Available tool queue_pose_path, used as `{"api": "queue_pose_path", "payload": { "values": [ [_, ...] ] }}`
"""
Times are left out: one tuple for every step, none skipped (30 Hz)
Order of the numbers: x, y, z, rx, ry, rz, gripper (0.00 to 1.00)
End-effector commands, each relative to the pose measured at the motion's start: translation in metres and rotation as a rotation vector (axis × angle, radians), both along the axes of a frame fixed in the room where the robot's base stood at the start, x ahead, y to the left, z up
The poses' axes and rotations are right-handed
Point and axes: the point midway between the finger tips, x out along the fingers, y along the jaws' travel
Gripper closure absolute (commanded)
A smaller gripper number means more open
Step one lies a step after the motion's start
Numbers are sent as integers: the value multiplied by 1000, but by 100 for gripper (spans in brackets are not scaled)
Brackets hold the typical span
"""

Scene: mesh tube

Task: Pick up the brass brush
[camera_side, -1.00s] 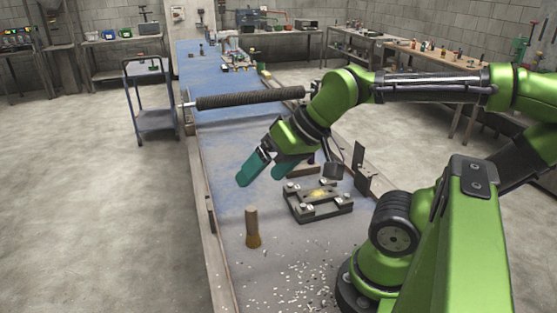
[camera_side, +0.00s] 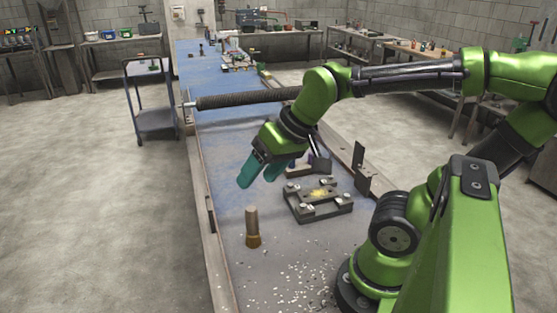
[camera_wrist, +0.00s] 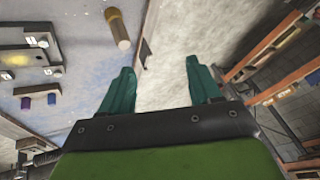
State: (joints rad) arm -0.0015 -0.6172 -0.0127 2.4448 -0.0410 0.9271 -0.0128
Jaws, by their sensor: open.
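A dark clamp fixture (camera_side: 304,208) with a yellow patch on top sits right of the brush. A dark upright plate (camera_side: 360,163) stands near the bench's right edge. A long mesh tube (camera_side: 245,98) spans behind my gripper. White chips (camera_side: 290,275) are scattered in front.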

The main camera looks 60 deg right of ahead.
Motion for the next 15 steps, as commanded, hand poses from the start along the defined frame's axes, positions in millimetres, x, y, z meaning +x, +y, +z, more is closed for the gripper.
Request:
{"api": "queue_pose_path", "payload": {
  "values": [
    [9, -5, -5, -25, 55, 15, 37],
    [13, -8, -7, -44, 88, 29, 37],
    [19, -14, -10, -71, 131, 50, 37],
    [22, -17, -12, -92, 163, 66, 37],
    [26, -21, -14, -113, 195, 83, 37],
    [30, -27, -16, -140, 233, 107, 37],
    [33, -31, -18, -159, 260, 122, 37],
    [36, -34, -18, -177, 285, 139, 37],
    [38, -39, -18, -199, 313, 160, 37],
    [40, -42, -18, -216, 332, 177, 37],
    [40, -45, -16, -232, 346, 192, 37],
    [40, -48, -14, -245, 352, 207, 37],
    [38, -48, -14, -252, 358, 218, 37],
    [37, -48, -17, -253, 362, 224, 37],
    [37, -48, -22, -253, 366, 230, 37]
  ]
}}
